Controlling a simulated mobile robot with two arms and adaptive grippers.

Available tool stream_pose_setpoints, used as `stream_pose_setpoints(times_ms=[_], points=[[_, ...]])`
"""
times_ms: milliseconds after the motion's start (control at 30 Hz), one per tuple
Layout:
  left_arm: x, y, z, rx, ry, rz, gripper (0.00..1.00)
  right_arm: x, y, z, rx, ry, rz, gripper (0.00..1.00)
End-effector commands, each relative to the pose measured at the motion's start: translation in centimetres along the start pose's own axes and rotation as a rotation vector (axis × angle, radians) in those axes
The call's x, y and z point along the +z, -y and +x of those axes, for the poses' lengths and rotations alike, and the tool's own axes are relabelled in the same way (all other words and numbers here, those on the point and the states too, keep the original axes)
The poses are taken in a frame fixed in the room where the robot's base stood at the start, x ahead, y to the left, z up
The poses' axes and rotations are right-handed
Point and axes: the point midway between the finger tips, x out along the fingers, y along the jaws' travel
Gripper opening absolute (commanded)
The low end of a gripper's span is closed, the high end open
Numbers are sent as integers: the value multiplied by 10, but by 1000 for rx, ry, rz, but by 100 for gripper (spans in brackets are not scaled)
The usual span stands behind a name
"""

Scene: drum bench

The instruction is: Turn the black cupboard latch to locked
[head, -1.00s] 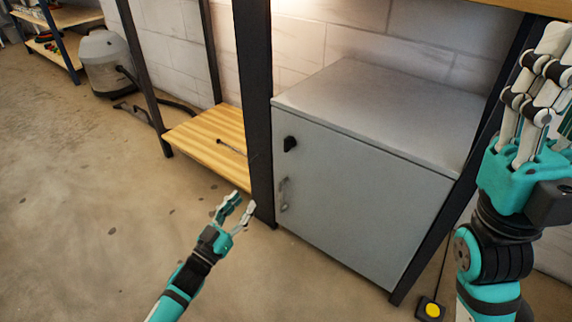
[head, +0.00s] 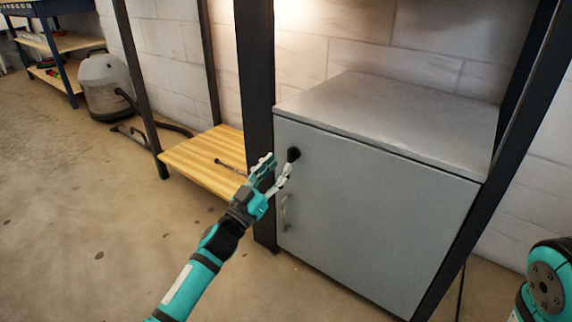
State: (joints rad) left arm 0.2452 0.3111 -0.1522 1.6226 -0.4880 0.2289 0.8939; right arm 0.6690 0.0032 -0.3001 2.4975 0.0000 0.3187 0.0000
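The black cupboard latch (head: 293,154) sits near the top left corner of the grey cupboard's door (head: 370,205). It looks small and dark, and its turned position is hard to tell. My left gripper (head: 275,167) is just left of and below the latch, its fingers pointing up toward it. The fingers look apart, with nothing seen between them; whether a fingertip touches the latch I cannot tell. Of my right arm only a teal and black part shows at the lower right edge; its gripper is out of view.
A metal door handle (head: 285,212) is below the latch. A black post (head: 256,100) stands close left of the cupboard. A low wooden shelf (head: 190,160) with a small metal tool (head: 228,165) is further left. A grey vacuum (head: 103,85) stands at the back left. The floor in front is clear.

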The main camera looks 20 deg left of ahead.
Motion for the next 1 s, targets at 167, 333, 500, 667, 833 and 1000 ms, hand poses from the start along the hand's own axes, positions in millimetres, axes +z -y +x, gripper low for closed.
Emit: stream_pose_setpoints(times_ms=[167, 333, 500, 667, 833, 1000], points=[[2, 1, 28, 0, -1, 3, 35, -8, 4, -6, -6, -16, -2, 0], [1, 0, 41, -1, 0, 2, 35, -9, 4, -10, -6, -15, -2, 0], [0, 0, 44, -1, 2, 2, 35, -9, 4, -10, -6, -15, -2, 0], [0, 0, 43, -1, 2, 1, 33, -9, 4, -9, -6, -16, -2, 0], [0, 0, 43, -1, 2, 1, 11, -10, 4, -9, -7, -16, -2, 0], [0, 0, 43, -1, 1, 1, 0, -10, 4, -9, -7, -16, -2, 0]])
